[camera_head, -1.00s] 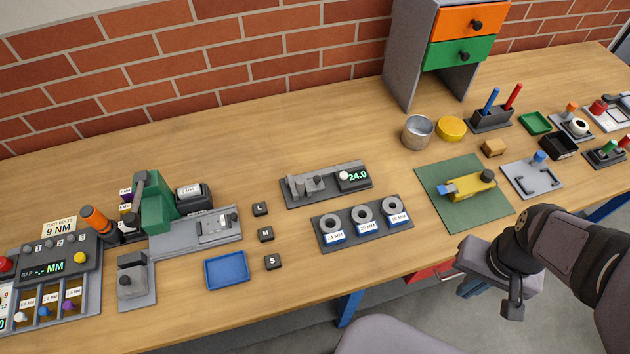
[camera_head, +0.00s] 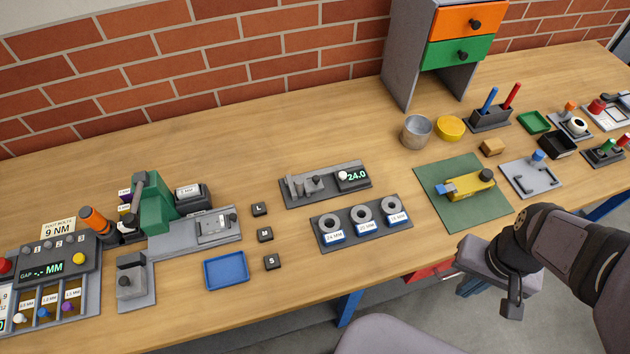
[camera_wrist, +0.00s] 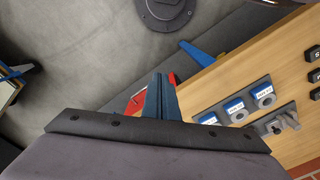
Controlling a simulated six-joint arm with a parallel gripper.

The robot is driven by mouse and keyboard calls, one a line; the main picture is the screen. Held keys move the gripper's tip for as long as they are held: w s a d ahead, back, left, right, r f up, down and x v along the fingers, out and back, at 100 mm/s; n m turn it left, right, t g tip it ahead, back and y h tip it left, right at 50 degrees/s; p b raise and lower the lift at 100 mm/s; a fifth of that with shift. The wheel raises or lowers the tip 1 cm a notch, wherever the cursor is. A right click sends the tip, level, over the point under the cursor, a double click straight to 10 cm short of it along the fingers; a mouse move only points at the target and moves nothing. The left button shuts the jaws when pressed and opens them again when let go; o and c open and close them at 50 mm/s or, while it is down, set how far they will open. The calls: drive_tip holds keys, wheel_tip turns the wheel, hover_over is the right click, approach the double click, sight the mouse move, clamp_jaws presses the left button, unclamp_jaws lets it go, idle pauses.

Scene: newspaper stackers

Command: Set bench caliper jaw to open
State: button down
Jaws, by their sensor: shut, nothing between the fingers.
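The bench caliper (camera_head: 325,183) is a grey fixture lying on the bench, behind the row of ring gauges. It has upright jaw pieces at its left, a small dark knob in the middle, and a display (camera_head: 355,176) at its right reading 24.0. The jaw opening is too small to tell. Part of the caliper shows at the right of the wrist view (camera_wrist: 281,121). My gripper (camera_head: 468,289) hangs off the bench's front edge, to the right of and well away from the caliper. Its blue-grey fingers (camera_wrist: 159,98) are shut and empty.
A ring gauge tray (camera_head: 350,233) stands between the caliper and the front edge. Key blocks L, M, S (camera_head: 265,235) and a blue tray (camera_head: 227,270) lie left. A green mat (camera_head: 450,215) with a yellow tool lies right. The bench behind the caliper is clear.

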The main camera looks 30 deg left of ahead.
drive_tip(key=c, duration=2.5)
unclamp_jaws()
drive_tip(key=o, duration=0.9)
drive_tip(key=shift+w+a, duration=0.2)
drive_tip(key=shift+w, duration=0.15)
drive_tip(key=shift+c, duration=0.2)
drive_tip(key=n+g+y+b, duration=0.1)
drive_tip(key=n+y+b, duration=0.3)
drive_tip(key=n, duration=1.6)
approach(317, 178)
drive_tip(key=shift+p+x, duration=1.4)
drive_tip(key=shift+x, duration=2.25)
drive_tip(key=shift+d, duration=0.1)
clamp_jaws()
